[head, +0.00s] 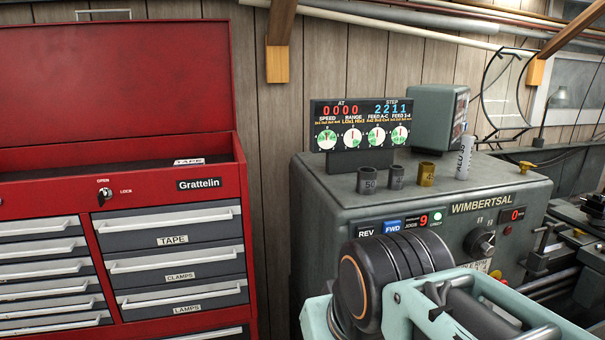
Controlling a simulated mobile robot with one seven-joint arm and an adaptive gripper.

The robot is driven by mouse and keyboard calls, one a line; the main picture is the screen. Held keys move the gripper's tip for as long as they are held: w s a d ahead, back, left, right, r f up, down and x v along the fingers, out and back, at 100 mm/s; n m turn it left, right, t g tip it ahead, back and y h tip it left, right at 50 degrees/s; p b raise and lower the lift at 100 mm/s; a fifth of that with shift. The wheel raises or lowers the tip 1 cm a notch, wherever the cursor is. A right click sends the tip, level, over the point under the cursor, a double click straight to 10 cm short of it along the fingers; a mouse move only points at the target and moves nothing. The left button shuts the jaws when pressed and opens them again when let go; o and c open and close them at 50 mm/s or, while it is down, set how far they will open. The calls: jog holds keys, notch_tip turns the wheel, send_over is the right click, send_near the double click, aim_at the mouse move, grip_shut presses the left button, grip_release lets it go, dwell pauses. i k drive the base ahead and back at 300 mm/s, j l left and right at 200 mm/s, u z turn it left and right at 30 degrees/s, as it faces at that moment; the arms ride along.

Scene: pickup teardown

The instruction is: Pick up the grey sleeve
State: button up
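Two short grey sleeves stand upright on top of the grey lathe headstock (325,185). The left grey sleeve (367,181) carries a number that looks like 50. The other grey sleeve (397,178) stands just right of it, a little apart, with small marks I cannot read. A brass-coloured sleeve (427,174) stands to the right of both. My arm shows at the lower right, in front of the headstock and below the sleeves. I cannot make out any gripper fingertips, and nothing of mine touches the sleeves.
A pale cylinder (465,158) stands right of the brass sleeve. A digital readout (361,124) and a grey box (436,115) stand behind the sleeves. A red tool chest (246,200) fills the left.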

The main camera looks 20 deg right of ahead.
aim_at(366, 176)
jog(key=l, duration=1.65)
